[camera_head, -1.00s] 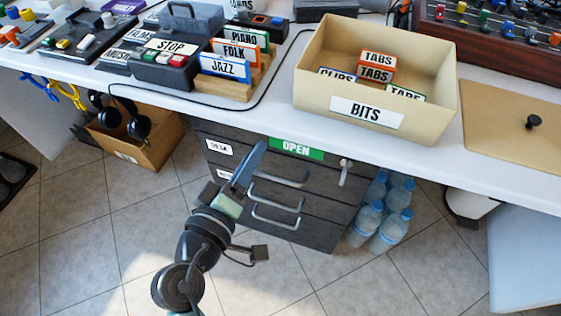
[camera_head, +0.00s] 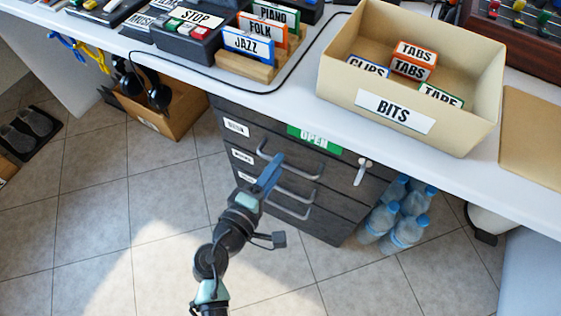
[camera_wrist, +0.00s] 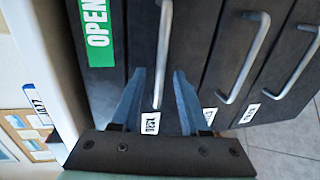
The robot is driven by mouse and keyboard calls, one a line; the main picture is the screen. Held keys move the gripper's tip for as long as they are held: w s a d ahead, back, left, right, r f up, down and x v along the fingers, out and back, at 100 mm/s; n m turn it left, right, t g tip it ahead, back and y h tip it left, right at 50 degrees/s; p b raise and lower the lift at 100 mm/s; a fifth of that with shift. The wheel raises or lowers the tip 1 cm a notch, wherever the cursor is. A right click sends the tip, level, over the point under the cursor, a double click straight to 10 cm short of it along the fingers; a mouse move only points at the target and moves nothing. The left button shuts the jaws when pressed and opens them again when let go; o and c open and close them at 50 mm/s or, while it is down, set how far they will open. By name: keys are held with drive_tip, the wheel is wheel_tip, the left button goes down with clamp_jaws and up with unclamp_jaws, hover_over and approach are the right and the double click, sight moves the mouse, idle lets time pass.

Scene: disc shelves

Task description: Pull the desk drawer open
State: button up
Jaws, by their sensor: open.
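The dark grey drawer cabinet stands under the desk. Its top drawer (camera_head: 262,134) carries a white label (camera_head: 236,126) that seems to read DESK, and it appears shut. The drawer's silver bar handle (camera_head: 300,170) also shows in the wrist view (camera_wrist: 164,42). My gripper (camera_head: 274,165) is in front of this handle, partly covering the cabinet front. In the wrist view my gripper (camera_wrist: 159,72) is open, one finger on each side of the handle's line. Nothing is held. I cannot tell whether the fingertips reach past the bar.
Two lower handles (camera_head: 292,187) sit close below. A green OPEN sign (camera_head: 314,137) and a small silver handle or key (camera_head: 362,172) are on the cabinet. Water bottles (camera_head: 382,218) stand right of it, a cardboard box (camera_head: 155,112) left. The floor in front is clear.

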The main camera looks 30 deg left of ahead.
drive_tip(key=shift+x, duration=1.3)
clamp_jaws()
idle(0.5)
